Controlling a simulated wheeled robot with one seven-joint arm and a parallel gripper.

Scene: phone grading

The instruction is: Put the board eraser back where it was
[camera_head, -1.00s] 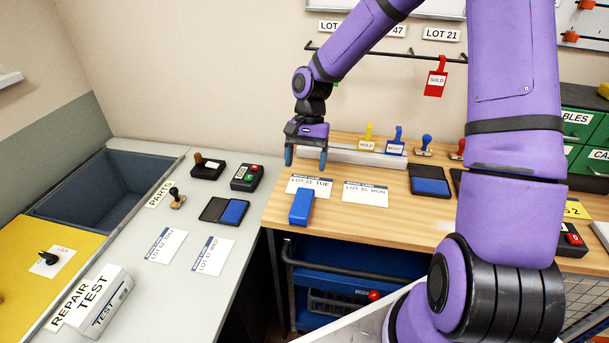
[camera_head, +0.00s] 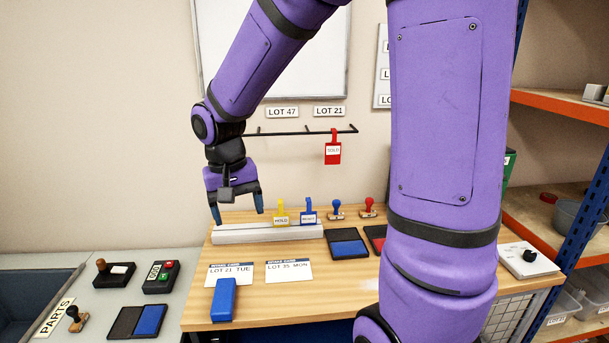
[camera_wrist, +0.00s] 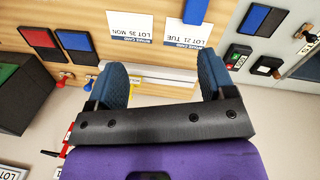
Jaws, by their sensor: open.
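A blue block that looks like the board eraser (camera_head: 224,300) lies near the front left edge of the wooden bench (camera_head: 350,290), in front of the LOT 21 TUE card (camera_head: 230,274). The wrist view shows part of it at the top edge (camera_wrist: 196,10). My gripper (camera_head: 238,210) is open and empty, with its fingers pointing down. It is above the left end of the white ledge (camera_head: 270,232), behind the eraser and apart from it. In the wrist view, nothing is between the fingers (camera_wrist: 163,76).
The yellow HOLD tag (camera_head: 281,214) and a blue tag (camera_head: 308,212) stand on the ledge. Stamps and ink pads (camera_head: 346,243) are to the right. A whiteboard (camera_head: 275,60) hangs on the wall above a black rail (camera_head: 290,133) holding a red SOLD tag (camera_head: 333,150).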

